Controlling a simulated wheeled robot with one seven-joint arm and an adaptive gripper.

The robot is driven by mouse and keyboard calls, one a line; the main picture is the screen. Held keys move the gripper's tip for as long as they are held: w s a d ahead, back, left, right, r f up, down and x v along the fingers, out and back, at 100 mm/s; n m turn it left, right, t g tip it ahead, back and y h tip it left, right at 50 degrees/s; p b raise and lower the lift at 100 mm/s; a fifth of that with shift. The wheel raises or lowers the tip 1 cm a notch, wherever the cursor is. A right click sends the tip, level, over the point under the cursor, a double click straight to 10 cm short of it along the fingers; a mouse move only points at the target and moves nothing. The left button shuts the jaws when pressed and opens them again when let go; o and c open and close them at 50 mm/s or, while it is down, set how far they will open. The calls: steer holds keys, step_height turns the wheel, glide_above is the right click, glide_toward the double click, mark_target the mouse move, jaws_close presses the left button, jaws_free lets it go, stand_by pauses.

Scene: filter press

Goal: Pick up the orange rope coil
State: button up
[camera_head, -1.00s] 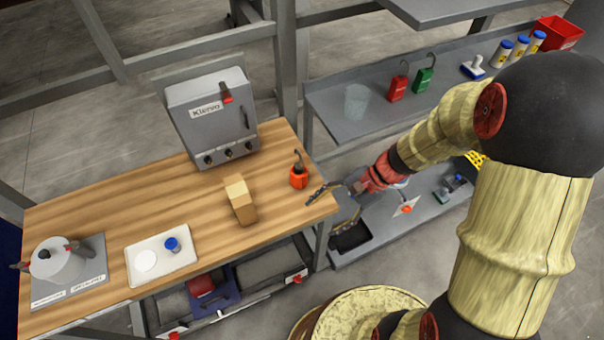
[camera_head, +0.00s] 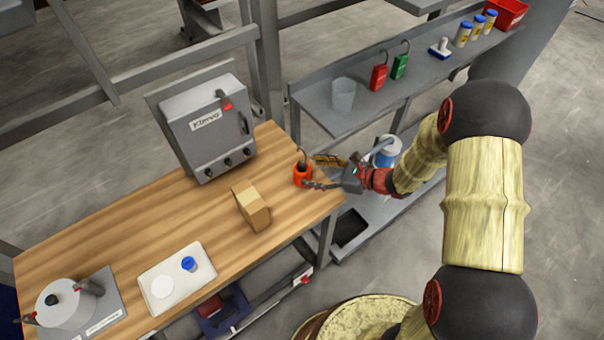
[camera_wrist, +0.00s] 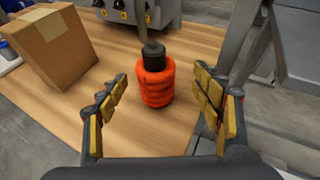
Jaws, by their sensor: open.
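The orange rope coil (camera_head: 302,176) stands upright on the wooden table near its right edge. In the wrist view the coil (camera_wrist: 156,86) is a stack of orange loops around a dark core, with a grey hook rising from the top. My gripper (camera_head: 314,172) is open and reaches in from the right, low over the table edge. In the wrist view my gripper (camera_wrist: 162,98) has its gold-padded fingers spread, one to each side of the coil. The coil lies ahead, between the lines of the fingers. I see no clear contact.
A cardboard box (camera_head: 251,206) stands left of the coil. A grey control box (camera_head: 207,127) is behind it. A white tray (camera_head: 205,290) and a pot (camera_head: 65,303) are further left. A grey shelf (camera_head: 325,118) with a clear cup (camera_head: 343,93) is behind my arm.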

mark_target(302, 172)
steer(key=a+f, duration=0.1)
steer(key=a+f+b, duration=0.1)
steer(key=a, duration=0.1)
steer(key=shift+w, duration=0.4)
steer(key=shift+w+a+f, duration=0.15)
steer(key=shift+w+a, duration=0.2)
steer(key=shift+a, duration=0.15)
steer(key=c, duration=1.5)
